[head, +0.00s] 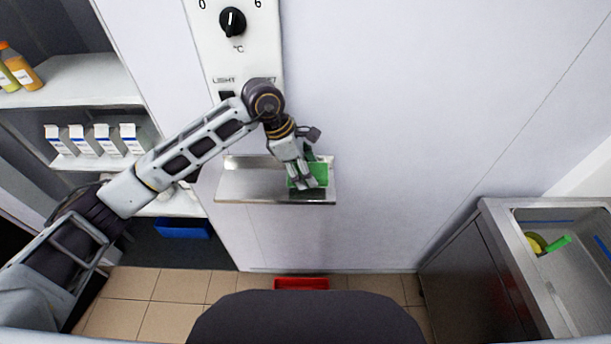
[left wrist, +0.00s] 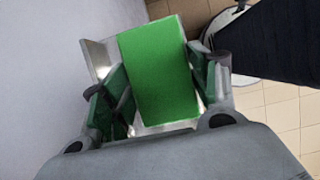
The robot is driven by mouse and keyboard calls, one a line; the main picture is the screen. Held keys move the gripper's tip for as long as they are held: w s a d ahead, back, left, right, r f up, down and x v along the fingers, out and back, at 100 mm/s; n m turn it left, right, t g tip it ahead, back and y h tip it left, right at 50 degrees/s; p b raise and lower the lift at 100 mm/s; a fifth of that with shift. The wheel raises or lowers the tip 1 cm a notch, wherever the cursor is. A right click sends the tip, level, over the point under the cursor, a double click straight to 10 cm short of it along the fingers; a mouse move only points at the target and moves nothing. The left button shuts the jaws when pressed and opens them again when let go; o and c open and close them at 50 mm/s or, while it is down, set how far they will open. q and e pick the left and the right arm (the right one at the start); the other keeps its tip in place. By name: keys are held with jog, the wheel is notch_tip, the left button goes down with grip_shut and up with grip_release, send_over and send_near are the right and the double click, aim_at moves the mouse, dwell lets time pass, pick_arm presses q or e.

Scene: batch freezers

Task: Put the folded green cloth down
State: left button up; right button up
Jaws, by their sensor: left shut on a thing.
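The folded green cloth (head: 318,172) is at the right end of a small metal wall shelf (head: 245,185) in the head view. My left gripper (head: 306,180) reaches down over that end and is shut on the cloth. In the left wrist view the cloth (left wrist: 158,72) is a flat green block between the two fingers of my left gripper (left wrist: 155,98), with the bright metal of the shelf (left wrist: 98,58) behind it. I cannot tell whether the cloth touches the shelf. My right gripper is not in view.
A control panel with a black knob (head: 232,21) is on the wall above. Shelves with white cartons (head: 103,138) and bottles (head: 20,68) stand at left. A metal sink (head: 520,262) is at right. A red bin (head: 301,284) and a blue bin (head: 183,228) are low down.

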pick_arm(q)
jog(key=shift+f, duration=0.1)
jog(key=shift+f, duration=0.2)
notch_tip(320, 180, down, 2)
jog(key=shift+f+p, duration=0.2)
jog(key=shift+p, duration=0.4)
jog(key=shift+w+f+p, duration=0.15)
jog(key=shift+f+p, duration=0.2)
jog(key=shift+f, duration=0.1)
jog(key=shift+f, duration=0.2)
jog(key=o, duration=1)
jog(key=shift+r, duration=0.15)
